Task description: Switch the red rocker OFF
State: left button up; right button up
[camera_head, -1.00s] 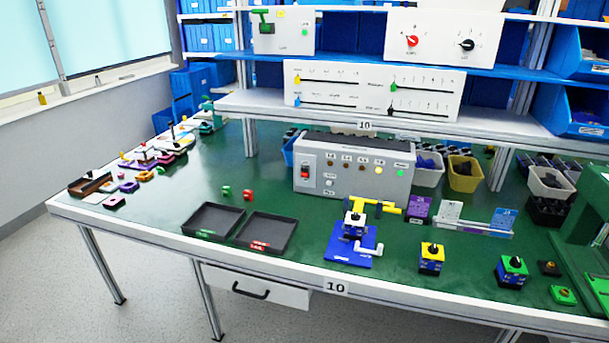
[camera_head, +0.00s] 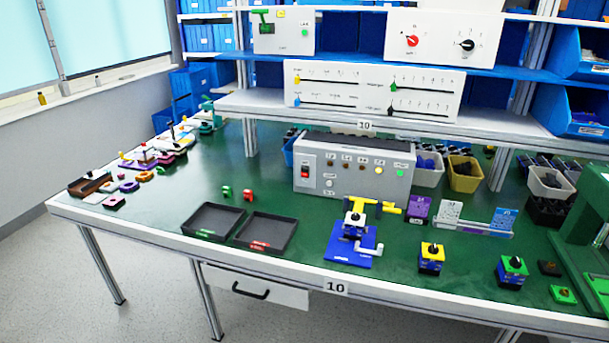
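The red rocker (camera_head: 305,171) is on the left end of the front face of a grey control box (camera_head: 352,181). The box stands at the back of the green table, below the shelf. The rocker's tilt is too small to tell. Small dark, yellow and green round lamps or buttons line the box front to its right, with a yellow one (camera_head: 379,170) and a green one (camera_head: 400,172) looking bright. Neither of my grippers is in view.
Two black trays (camera_head: 266,232) lie in front of the box at the left. A blue fixture with a yellow handle (camera_head: 350,247) stands before the box's right half. Yellow-topped (camera_head: 432,258) and green-topped (camera_head: 512,271) switches stand near the front edge. Green table (camera_head: 290,210) is bare directly before the rocker.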

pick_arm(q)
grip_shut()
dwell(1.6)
